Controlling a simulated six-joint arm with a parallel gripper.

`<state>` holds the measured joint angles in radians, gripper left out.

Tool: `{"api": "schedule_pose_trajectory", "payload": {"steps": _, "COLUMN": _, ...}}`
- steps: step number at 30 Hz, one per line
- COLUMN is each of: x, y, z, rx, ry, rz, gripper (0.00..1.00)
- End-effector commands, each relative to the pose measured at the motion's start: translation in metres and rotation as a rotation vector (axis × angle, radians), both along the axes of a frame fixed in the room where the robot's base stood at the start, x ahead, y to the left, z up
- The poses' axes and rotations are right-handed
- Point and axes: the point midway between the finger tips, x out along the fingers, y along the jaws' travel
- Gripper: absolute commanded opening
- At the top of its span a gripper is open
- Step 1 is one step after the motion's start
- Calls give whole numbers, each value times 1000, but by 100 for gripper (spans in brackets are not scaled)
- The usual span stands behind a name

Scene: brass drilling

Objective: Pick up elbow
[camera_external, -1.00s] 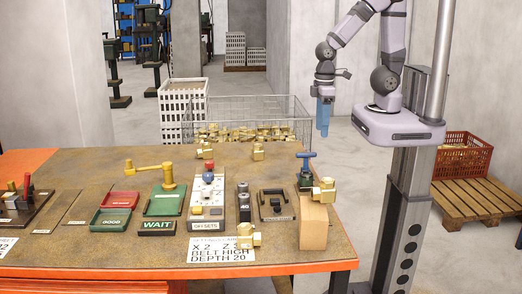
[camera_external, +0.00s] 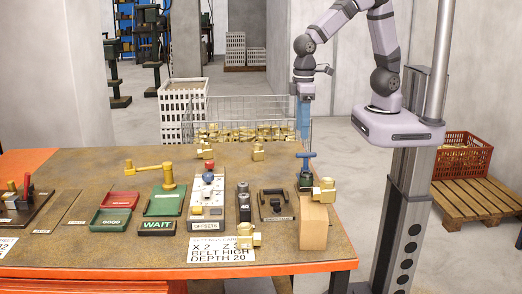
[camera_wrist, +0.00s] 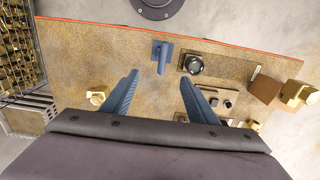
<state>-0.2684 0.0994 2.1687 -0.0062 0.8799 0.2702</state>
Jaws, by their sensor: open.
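Several brass elbow-like fittings are on the table. In the external view one (camera_external: 205,150) is at the back edge, another (camera_external: 258,151) is right of it, one (camera_external: 248,236) is at the front, and one (camera_external: 324,190) sits on a wooden block. I cannot tell which is meant. My gripper (camera_external: 303,122) hangs fingers down, open and empty, above the table's back right. In the wrist view my blue fingers (camera_wrist: 160,78) are spread, with a brass fitting (camera_wrist: 97,97) left of them and another (camera_wrist: 255,125) to the right.
A blue T-handle (camera_external: 306,160) stands below my gripper. The wooden block (camera_external: 313,230) is at the right edge. Trays, a WAIT sign (camera_external: 156,228) and a control panel (camera_external: 207,205) fill the middle. A wire bin (camera_external: 230,108) of brass parts stands behind the table.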

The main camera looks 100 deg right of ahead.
Motion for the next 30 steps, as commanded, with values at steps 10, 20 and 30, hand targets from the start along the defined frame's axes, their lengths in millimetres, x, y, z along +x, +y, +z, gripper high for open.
{"api": "schedule_pose_trajectory", "payload": {"steps": 10, "x": 43, "y": 182, "z": 17, "rx": -14, "ry": 4, "rz": 12, "gripper": 53}}
{"api": "schedule_pose_trajectory", "payload": {"steps": 20, "x": 10, "y": 302, "z": 19, "rx": -23, "ry": -2, "rz": 2, "gripper": 53}}
{"api": "schedule_pose_trajectory", "payload": {"steps": 30, "x": 0, "y": 321, "z": 17, "rx": -24, "ry": -4, "rz": -4, "gripper": 53}}
